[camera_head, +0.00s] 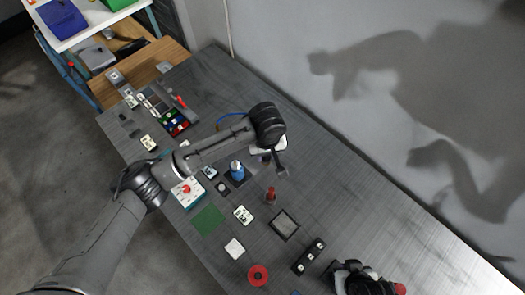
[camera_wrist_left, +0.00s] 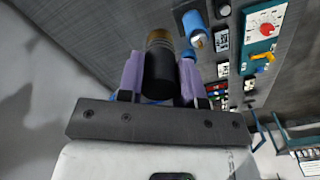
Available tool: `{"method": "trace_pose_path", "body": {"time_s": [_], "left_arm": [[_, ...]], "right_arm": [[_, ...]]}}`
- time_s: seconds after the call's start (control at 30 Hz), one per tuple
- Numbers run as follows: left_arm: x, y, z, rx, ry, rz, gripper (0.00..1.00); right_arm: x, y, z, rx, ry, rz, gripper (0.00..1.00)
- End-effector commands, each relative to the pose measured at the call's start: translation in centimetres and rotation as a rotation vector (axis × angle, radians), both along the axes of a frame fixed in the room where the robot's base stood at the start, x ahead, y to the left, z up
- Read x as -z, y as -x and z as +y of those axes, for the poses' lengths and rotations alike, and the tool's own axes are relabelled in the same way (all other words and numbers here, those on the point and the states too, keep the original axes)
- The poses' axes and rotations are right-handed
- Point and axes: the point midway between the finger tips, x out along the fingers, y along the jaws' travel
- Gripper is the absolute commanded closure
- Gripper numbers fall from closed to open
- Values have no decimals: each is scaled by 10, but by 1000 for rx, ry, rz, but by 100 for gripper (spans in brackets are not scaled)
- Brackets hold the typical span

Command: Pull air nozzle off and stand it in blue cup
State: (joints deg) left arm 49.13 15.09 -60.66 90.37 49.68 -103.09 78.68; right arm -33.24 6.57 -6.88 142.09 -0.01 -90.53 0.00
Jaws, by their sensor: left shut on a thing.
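My left gripper (camera_head: 275,160) is above the middle of the bench in the head view. In the left wrist view its purple fingers (camera_wrist_left: 160,78) are shut on the air nozzle (camera_wrist_left: 160,65), a dark cylinder with a brass-coloured end. The nozzle's lower part is hidden by the gripper body. The blue cup (camera_head: 237,170) stands on a dark square plate, left of and slightly below my left gripper in the head view. A blue object that looks like the cup (camera_wrist_left: 194,28) shows beyond the nozzle in the wrist view. My right gripper (camera_head: 366,282) is at the bottom edge, its jaws unclear.
A red-topped peg (camera_head: 271,194) stands right of the cup. A white box with a red dial (camera_head: 187,190), a green square (camera_head: 208,219) and a red ring (camera_head: 259,275) lie nearby. A blue hose (camera_head: 232,115) curves behind my left arm. Bare bench (camera_head: 350,210) lies right.

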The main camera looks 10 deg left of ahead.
Motion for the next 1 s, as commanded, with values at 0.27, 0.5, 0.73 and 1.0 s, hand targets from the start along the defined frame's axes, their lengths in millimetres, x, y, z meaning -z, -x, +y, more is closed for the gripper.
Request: {"method": "trace_pose_path", "body": {"time_s": [0.27, 0.5, 0.73, 1.0], "left_arm": [[0, 0, 0, 0, 1, 0, 96], [12, 0, 0, -1, 1, 1, 96], [25, 0, 0, 0, 0, 0, 96], [41, 0, 0, 0, 0, 1, 96]], "right_arm": [[0, 0, 0, -1, 0, 0, 100], [-1, 0, -2, -4, 7, 0, 100], [-2, 0, -3, -6, 9, 0, 100], [-2, 0, -2, -6, 8, 0, 100]]}}
